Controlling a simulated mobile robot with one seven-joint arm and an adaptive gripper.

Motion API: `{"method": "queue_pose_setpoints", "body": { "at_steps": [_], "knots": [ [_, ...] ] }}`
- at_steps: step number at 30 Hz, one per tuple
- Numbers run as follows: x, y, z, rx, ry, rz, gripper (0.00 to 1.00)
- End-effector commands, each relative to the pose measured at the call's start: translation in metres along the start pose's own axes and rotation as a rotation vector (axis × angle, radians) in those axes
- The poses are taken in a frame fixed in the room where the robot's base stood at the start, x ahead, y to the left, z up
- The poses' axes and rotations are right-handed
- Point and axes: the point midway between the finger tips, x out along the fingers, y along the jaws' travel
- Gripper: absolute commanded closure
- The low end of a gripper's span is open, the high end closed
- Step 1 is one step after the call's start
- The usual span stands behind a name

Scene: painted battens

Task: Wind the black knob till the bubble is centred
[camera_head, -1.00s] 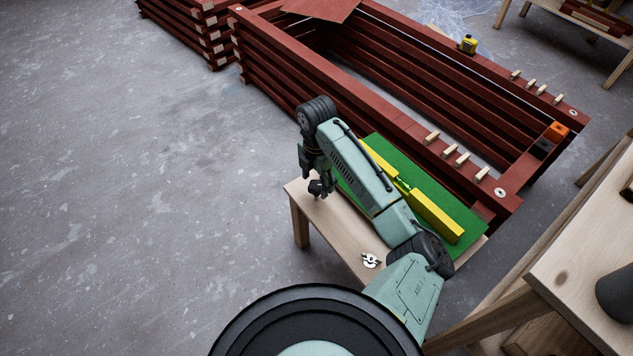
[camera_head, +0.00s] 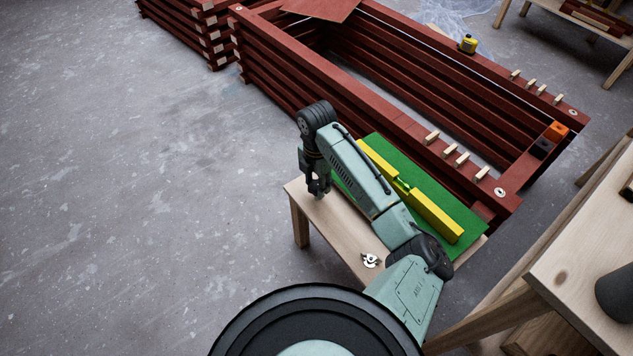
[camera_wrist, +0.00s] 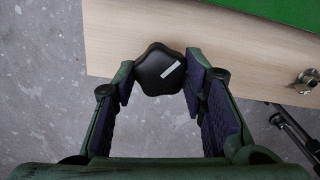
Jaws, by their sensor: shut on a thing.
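The black knob (camera_wrist: 158,70) is lobed, with a pale stripe on its top. In the wrist view it sits at the edge of the pale wooden bench top. My gripper (camera_wrist: 160,88) is shut on it, a finger pad on either side. In the head view my gripper (camera_head: 318,190) points down at the bench's left corner and hides the knob. The yellow spirit level (camera_head: 436,217) lies on a green board (camera_head: 462,225). Its green vial (camera_head: 402,185) shows near the middle, but the bubble is too small to make out. My arm covers part of the level and board.
A small metal fitting (camera_head: 371,260) lies on the bench top (camera_head: 345,240), and it also shows in the wrist view (camera_wrist: 306,80). Stacked red battens (camera_head: 400,125) with wooden pegs stand behind the board. Another wooden table (camera_head: 590,265) is at right. The floor at left is clear.

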Motion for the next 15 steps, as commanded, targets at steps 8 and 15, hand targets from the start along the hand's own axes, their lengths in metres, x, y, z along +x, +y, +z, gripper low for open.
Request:
{"method": "queue_pose_setpoints", "body": {
  "at_steps": [8,15],
  "knots": [
    [-0.0002,-0.0003,0.0000,0.002,0.000,-0.001,0.89],
    [-0.0012,-0.0001,-0.0001,0.051,0.000,-0.001,0.89]
  ]
}}
